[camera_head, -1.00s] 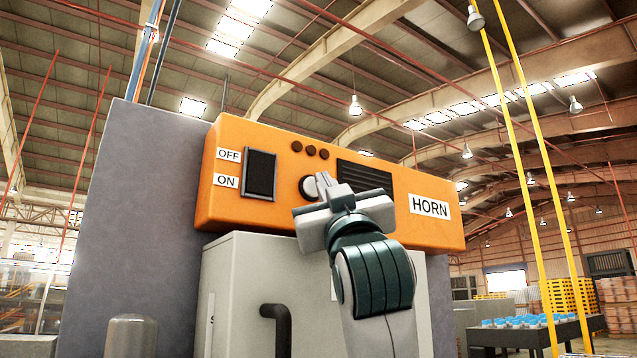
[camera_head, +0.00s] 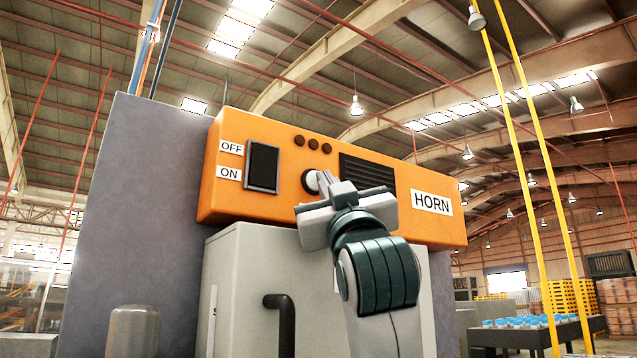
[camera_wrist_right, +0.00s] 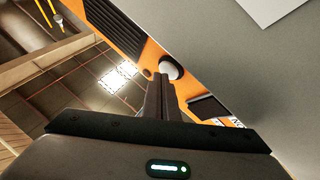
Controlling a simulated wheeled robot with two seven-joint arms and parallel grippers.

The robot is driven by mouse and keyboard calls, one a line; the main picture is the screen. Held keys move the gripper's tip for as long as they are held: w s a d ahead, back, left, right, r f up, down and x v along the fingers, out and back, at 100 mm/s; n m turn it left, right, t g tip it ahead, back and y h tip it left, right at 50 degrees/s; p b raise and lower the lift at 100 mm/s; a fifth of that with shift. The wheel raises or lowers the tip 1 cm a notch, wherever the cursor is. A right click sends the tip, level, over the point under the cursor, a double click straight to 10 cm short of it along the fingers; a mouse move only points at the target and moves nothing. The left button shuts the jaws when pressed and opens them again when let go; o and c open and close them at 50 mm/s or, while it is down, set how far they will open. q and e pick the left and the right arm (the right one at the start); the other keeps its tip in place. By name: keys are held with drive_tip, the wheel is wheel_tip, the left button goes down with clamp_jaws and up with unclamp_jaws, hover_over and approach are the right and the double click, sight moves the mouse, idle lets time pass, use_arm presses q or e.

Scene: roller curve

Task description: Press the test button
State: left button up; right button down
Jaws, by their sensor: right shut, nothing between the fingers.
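An orange box (camera_head: 225,200) labelled HORN is mounted on a grey wall panel. A round pale button (camera_head: 310,182) with a dark ring sits on its front face, left of the dark vent grille. My right gripper (camera_head: 322,178) is shut and empty, with its fingertips at the button and covering part of it. In the right wrist view the button (camera_wrist_right: 172,68) shows just beyond the tips of the shut fingers (camera_wrist_right: 162,80). I cannot tell whether the tips touch it. My left gripper is out of view.
A black rocker switch (camera_head: 262,167) marked OFF and ON is left of the button. Three small dark red lamps (camera_head: 313,143) sit above it. A light grey cabinet (camera_head: 245,270) with a dark handle (camera_head: 280,310) stands below the box. A grey panel (camera_head: 140,220) is behind.

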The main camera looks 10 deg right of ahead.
idle(0.3)
drive_tip(key=shift+s+d+f+b, duration=0.15)
drive_tip(key=shift+s+d+b, duration=0.05)
drive_tip(key=shift+s+b, duration=0.3)
drive_tip(key=shift+s+d+b, duration=0.3)
drive_tip(key=shift+s+b, duration=0.05)
drive_tip(key=shift+s, duration=0.5)
drive_tip(key=shift+s+d+b, duration=0.3)
drive_tip(key=shift+s+b, duration=0.05)
drive_tip(key=shift+s, duration=0.5)
